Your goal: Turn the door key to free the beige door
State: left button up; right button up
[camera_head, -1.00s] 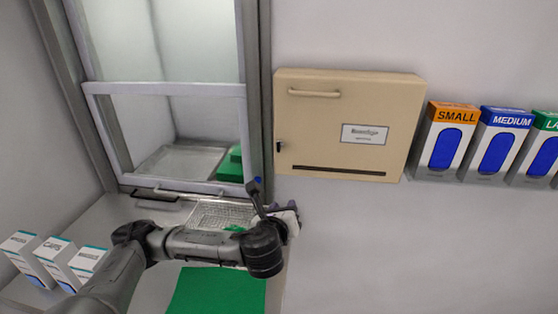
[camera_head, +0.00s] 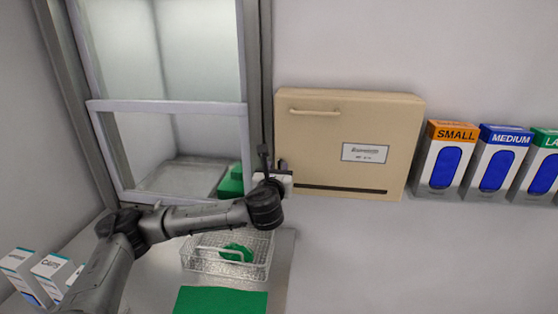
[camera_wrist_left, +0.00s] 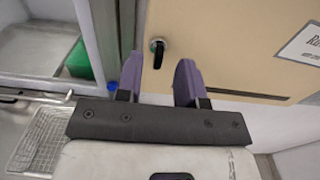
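The beige door (camera_head: 350,125) is a wall cabinet front with a handle at its top left, a white label and a dark slot along the bottom. It looks shut. The door key (camera_wrist_left: 159,52) is a small black piece in a round lock at the door's left edge. My left gripper (camera_wrist_left: 158,75) is open, its two purple fingers apart, with the key showing between and just beyond the fingertips. In the head view the left gripper (camera_head: 267,162) is at the door's lower left edge and mostly hides the key. My right gripper is not in view.
A glass-sash hatch (camera_head: 170,106) with a frame post stands left of the door. A wire basket (camera_head: 225,262) holding a green item sits on the counter below, near a green mat (camera_head: 220,301). Glove boxes (camera_head: 445,160) stand at the right, white cartons (camera_head: 50,270) at lower left.

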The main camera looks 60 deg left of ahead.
aim_at(279, 164)
pick_arm(q)
jog(key=shift+p+x, duration=0.4)
jog(key=shift+x, duration=1.5)
grip_shut()
